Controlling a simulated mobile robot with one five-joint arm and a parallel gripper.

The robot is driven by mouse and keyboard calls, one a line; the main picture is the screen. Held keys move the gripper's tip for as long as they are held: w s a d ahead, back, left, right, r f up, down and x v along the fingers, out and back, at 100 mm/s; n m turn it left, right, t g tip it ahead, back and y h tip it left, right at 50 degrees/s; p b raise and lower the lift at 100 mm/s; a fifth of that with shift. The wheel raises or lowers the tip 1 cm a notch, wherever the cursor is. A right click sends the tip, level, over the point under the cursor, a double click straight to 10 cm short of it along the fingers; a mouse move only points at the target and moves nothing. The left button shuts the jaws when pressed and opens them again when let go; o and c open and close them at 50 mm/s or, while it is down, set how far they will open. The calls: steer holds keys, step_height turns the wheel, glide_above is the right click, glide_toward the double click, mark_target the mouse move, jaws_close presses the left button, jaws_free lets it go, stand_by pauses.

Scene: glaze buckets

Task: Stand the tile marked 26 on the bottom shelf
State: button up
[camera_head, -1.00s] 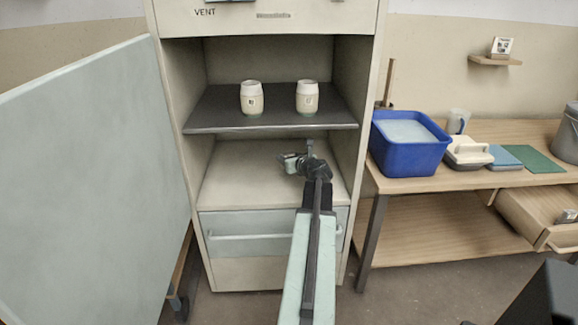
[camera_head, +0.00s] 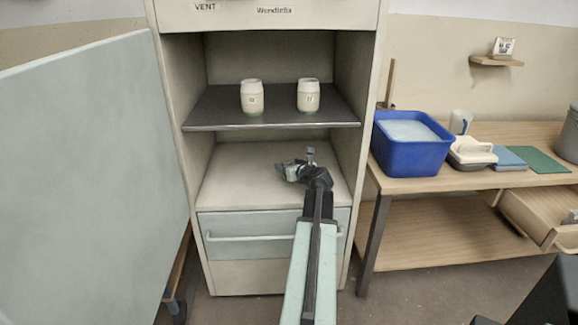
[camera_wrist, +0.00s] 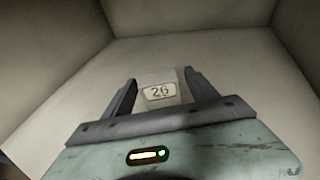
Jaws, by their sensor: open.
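The tile marked 26 (camera_wrist: 158,91) is a pale piece with a framed number. In the wrist view it is upright between the fingers of my gripper (camera_wrist: 160,94), with the number facing the camera. The fingers are spread, with a gap to the tile on each side. Its lower edge is hidden behind my gripper body. In the head view my gripper (camera_head: 297,164) is inside the cabinet, over the pale bottom shelf (camera_head: 240,190) and below the dark upper shelf. I cannot clearly pick out the tile there.
Two pale jars (camera_head: 252,97) stand on the dark upper shelf (camera_head: 215,110). The cabinet door (camera_head: 90,170) hangs open at left. A drawer (camera_head: 270,232) sits below the bottom shelf. At right, a workbench (camera_head: 470,180) holds a blue tub (camera_head: 408,155). The bottom shelf's left part is clear.

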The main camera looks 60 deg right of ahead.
steer(key=p+v, duration=0.3)
steer(key=v, duration=0.9)
steer(key=shift+r, duration=0.15)
